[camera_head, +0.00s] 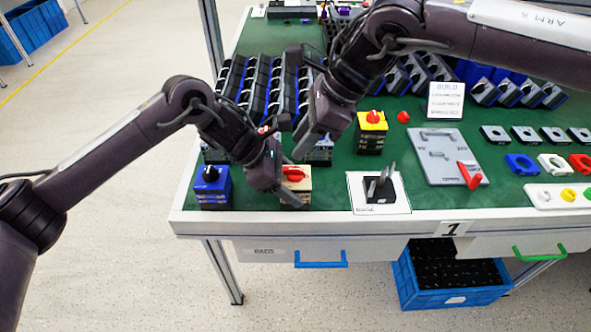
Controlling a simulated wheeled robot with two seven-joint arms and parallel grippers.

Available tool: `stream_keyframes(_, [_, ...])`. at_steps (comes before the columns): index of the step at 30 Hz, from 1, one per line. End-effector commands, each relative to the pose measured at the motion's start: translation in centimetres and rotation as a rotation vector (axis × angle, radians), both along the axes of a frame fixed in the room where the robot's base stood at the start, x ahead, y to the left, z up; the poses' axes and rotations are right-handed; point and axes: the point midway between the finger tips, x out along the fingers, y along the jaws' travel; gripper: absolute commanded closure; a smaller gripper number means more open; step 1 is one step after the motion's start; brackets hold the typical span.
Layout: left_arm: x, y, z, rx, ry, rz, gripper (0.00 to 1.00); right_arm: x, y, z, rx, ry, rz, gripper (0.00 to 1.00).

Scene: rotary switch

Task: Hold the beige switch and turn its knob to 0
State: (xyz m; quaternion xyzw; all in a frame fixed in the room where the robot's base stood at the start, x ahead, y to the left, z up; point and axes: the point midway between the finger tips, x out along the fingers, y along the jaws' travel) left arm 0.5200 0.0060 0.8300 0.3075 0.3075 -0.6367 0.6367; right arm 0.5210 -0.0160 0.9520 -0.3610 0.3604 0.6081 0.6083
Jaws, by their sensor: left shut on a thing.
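The beige switch (297,197) stands near the table's front edge, with a red knob (292,173) on its top face. My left gripper (280,188) is at its left side, shut on the switch body and covering part of it. My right gripper (308,153) hangs above and just behind the beige switch, apart from the knob as far as I can see. Its fingers point down toward the switch; the gap between them is not clear. The knob's exact pointing direction is too small to read.
A blue switch (213,188) with a black knob stands to the left. A yellow switch (371,132) with a red knob stands behind right. A black holder on a white card (360,203) is close on the right. Racks of modules fill the back.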

Motion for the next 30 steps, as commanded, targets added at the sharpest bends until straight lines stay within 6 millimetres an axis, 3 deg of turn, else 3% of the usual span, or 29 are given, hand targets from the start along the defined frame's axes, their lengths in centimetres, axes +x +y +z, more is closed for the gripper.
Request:
stream_keyframes(6, [0.0,0.0,0.0,0.001,0.001,-0.001,0.66,-0.1,0.0,-3.4,0.001,0.005,-0.001,0.69])
stream_keyframes(12, [0.0,0.0,0.0,0.001,0.001,-0.001,0.66,0.0,0.0,-5.4,0.000,0.003,-0.001,0.69])
stream_keyframes(26, [0.0,0.0,-0.1,0.001,0.001,0.000,0.66,0.0,0.0,-6.2,0.000,0.001,0.000,0.69])
stream_keyframes(30, [0.0,0.0,-0.1,0.001,0.001,0.000,0.66,0.0,0.0,-6.2,0.000,0.000,-0.001,0.87])
